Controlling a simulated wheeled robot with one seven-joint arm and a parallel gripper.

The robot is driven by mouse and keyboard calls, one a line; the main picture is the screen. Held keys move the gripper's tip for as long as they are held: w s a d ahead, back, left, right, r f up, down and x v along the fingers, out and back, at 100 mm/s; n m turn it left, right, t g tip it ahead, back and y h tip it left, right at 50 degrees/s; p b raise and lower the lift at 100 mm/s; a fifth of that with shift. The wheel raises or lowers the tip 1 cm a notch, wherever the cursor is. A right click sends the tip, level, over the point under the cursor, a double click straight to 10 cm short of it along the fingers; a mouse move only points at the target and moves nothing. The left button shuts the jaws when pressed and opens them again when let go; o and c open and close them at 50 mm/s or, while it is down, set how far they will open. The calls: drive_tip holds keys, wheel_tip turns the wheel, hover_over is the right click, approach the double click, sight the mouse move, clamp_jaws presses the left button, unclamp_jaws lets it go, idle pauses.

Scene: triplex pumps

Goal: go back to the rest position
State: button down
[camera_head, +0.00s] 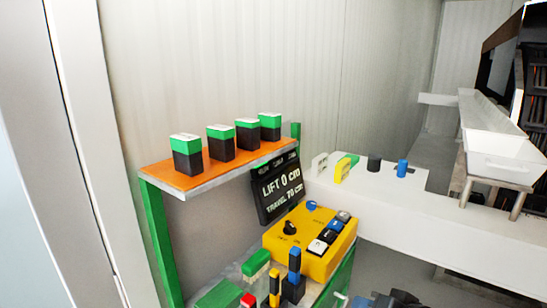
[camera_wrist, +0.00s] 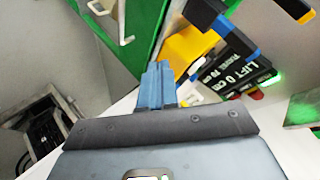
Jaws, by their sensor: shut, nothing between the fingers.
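My gripper (camera_wrist: 157,82) shows in the wrist view, with its blue fingers together and nothing between them. Beyond the fingertips are the yellow control box (camera_wrist: 190,48) and a black display panel (camera_wrist: 235,75) reading "LIFT 0 cm". The fingers appear apart from both, though the exact gap cannot be told. In the head view the yellow control box (camera_head: 290,250) carries a black knob, a blue button and several rocker switches. The display panel (camera_head: 278,188) stands behind it and also reads "TRAVEL 70 cm". My gripper's fingers cannot be made out in the head view.
An orange shelf (camera_head: 205,178) on a green frame holds several black-and-green blocks. Coloured levers (camera_head: 294,268) stand in front of the control box. A white ledge (camera_head: 400,222) runs right, with a white trough (camera_head: 505,150) beyond. Floor shows at lower right.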

drive_tip(key=s+f+t+h, duration=0.1)
drive_tip(key=s+f+h, duration=0.15)
drive_tip(key=s, duration=0.85)
drive_tip(key=s+f+t+h, duration=0.1)
drive_tip(key=s+f, duration=0.3)
drive_tip(key=s, duration=0.6)
drive_tip(key=s+d+r+n, duration=0.1)
drive_tip(key=s+r, duration=0.2)
drive_tip(key=s, duration=0.3)
drive_tip(key=s+d+r+n+t, duration=0.1)
drive_tip(key=s+r, duration=0.3)
drive_tip(key=s, duration=0.3)
drive_tip(key=s+d+r+n+t, duration=0.1)
drive_tip(key=s+d+r+n, duration=0.1)
drive_tip(key=s, duration=0.5)
drive_tip(key=shift+s+r+h, duration=0.25)
drive_tip(key=shift+r+h, duration=0.2)
drive_tip(key=shift+r, duration=0.35)
